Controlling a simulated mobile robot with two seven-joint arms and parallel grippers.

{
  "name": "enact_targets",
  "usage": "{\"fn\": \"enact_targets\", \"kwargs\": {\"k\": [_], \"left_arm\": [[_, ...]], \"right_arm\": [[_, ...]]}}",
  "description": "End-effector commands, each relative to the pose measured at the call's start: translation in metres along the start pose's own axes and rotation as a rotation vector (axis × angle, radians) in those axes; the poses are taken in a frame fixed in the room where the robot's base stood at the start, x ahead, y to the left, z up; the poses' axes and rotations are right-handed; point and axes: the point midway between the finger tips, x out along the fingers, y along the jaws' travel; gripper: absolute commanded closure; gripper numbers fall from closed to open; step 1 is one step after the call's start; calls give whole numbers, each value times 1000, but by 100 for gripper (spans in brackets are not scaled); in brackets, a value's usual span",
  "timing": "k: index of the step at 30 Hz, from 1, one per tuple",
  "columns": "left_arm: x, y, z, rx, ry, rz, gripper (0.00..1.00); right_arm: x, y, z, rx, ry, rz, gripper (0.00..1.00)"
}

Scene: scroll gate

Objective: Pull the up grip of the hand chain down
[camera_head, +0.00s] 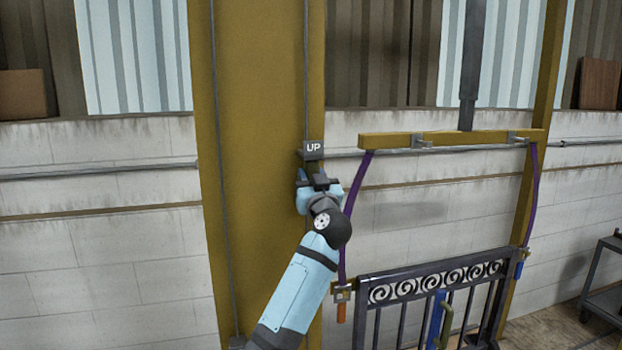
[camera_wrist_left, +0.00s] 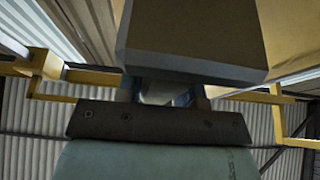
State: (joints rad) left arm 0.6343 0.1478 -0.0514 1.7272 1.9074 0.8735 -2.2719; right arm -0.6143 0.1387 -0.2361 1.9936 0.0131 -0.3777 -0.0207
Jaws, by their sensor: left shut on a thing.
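The up grip (camera_head: 313,148) is a dark block with a white "UP" label, on the thin hand chain (camera_head: 306,70) that runs down the front of the yellow column. My left gripper (camera_head: 317,178) is at the grip, just below the label, and is shut on it. In the left wrist view the grip (camera_wrist_left: 192,40) is a large dark block above my left gripper (camera_wrist_left: 160,95), and its lower part is between the fingers. The fingers partly hide the hold. My right gripper is not in view.
The yellow column (camera_head: 255,100) stands right behind my arm. A second chain line (camera_head: 219,180) runs down its left side. On the right, a dark scroll gate (camera_head: 432,290) is below a yellow lifting beam (camera_head: 455,138) with purple slings (camera_head: 530,195). A grey cart (camera_head: 608,280) stands far right.

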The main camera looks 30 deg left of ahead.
Motion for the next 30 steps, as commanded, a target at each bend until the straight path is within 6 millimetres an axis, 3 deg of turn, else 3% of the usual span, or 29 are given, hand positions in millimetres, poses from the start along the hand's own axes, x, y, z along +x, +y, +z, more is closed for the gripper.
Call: {"fn": "enact_targets", "kwargs": {"k": [8, 13, 21, 30], "left_arm": [[-5, 0, 11, 2, -2, 1, 100], [-17, 0, 40, 6, -5, 3, 100], [-52, 0, 123, 8, -8, 3, 100], [-97, 0, 230, 8, -13, 4, 100]], "right_arm": [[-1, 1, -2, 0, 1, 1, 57], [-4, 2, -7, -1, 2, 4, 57], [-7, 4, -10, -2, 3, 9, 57], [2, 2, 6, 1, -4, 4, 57]]}}
